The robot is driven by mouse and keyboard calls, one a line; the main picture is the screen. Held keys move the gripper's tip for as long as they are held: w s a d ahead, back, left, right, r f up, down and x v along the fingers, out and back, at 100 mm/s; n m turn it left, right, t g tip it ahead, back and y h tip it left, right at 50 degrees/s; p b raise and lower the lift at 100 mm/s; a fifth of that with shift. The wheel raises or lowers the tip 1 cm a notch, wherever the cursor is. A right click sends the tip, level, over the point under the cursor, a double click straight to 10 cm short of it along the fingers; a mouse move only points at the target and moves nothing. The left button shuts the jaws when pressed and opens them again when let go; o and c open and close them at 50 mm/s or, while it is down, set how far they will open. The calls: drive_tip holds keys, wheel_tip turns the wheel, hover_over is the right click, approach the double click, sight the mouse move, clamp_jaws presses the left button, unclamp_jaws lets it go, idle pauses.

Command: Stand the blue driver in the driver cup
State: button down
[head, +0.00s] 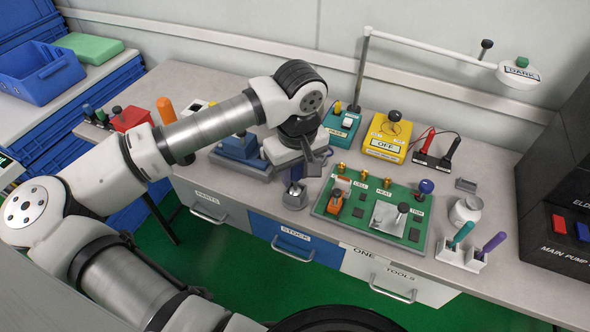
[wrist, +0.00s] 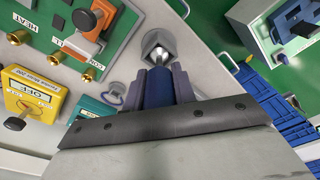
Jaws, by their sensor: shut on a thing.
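My gripper (wrist: 159,76) is shut on the blue driver (wrist: 158,88), with a dark finger on each side of its handle. In the head view my gripper (head: 303,168) is low over the bench, left of the green board. The driver's metal shaft points away from the fingers at the mouth of the grey driver cup (wrist: 148,42). The cup (head: 294,199) stands near the bench's front edge, with the blue driver (head: 296,175) upright above it. I cannot tell how deep the tip sits in the cup.
A green test board (head: 335,208) lies close right of the cup. A blue device on a grey base (head: 240,148) is to its left, and teal and yellow testers (head: 388,137) stand behind. White holders (head: 462,256) with teal and purple tools stand at right.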

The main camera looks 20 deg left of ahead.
drive_tip(key=shift+f+b, duration=0.55)
drive_tip(key=shift+b, duration=0.05)
drive_tip(key=c, duration=1.1)
unclamp_jaws()
drive_tip(key=shift+o, duration=0.2)
drive_tip(key=shift+r, duration=0.15)
